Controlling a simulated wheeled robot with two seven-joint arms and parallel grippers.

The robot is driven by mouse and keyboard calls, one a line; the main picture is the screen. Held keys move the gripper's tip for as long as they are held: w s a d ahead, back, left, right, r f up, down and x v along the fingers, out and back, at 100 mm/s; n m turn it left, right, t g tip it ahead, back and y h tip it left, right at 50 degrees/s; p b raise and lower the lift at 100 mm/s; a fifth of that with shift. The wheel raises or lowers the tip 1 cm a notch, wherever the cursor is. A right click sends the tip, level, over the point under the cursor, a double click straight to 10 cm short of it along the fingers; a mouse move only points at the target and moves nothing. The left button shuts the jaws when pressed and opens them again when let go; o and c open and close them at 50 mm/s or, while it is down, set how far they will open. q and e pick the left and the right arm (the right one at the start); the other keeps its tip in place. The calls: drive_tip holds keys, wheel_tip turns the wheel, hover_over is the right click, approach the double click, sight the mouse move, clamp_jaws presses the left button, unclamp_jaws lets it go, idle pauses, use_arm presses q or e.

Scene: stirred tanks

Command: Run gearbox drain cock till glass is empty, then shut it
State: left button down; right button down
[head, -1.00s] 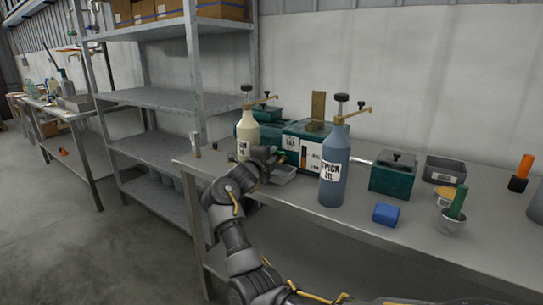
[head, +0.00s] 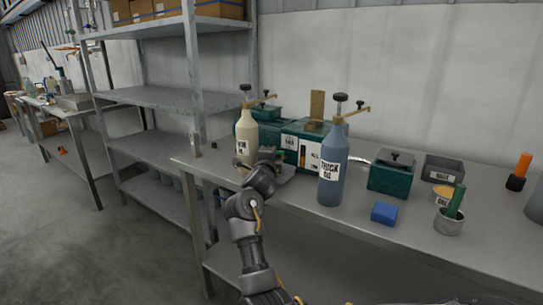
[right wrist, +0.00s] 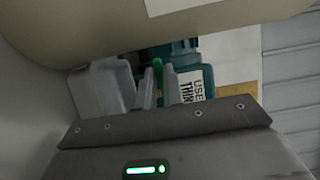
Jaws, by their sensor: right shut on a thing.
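The teal gearbox (head: 318,138) stands on the bench behind the two bottles, with white labels and a narrow upright glass (head: 302,157) on its front. The level in the glass is too small to read. My right gripper (right wrist: 155,84) is low in front of the gearbox, its fingers shut on the small green drain cock handle (right wrist: 158,66). No flow is visible. My left gripper is not in view.
A cream bottle (head: 247,136) stands close to my right wrist and fills the top of the wrist view. A blue-grey "THICK OIL" bottle (head: 333,170) stands to the right. A blue block (head: 385,213) and a teal box (head: 391,174) lie further right.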

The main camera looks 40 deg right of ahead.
drive_tip(key=c, duration=1.5)
unclamp_jaws()
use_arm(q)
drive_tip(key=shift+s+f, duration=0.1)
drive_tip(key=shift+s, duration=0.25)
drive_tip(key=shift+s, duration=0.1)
use_arm(e)
drive_tip(key=shift+s+a, duration=0.1)
drive_tip(key=shift+a, duration=0.1)
drive_tip(key=v, duration=0.9)
drive_tip(key=shift+s+a+p, duration=0.15)
drive_tip(key=shift+a+p, duration=0.05)
drive_tip(key=shift+p, duration=0.15)
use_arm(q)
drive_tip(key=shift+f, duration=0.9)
use_arm(e)
drive_tip(key=shift+s+a, duration=0.35)
drive_tip(key=shift+c, duration=0.2)
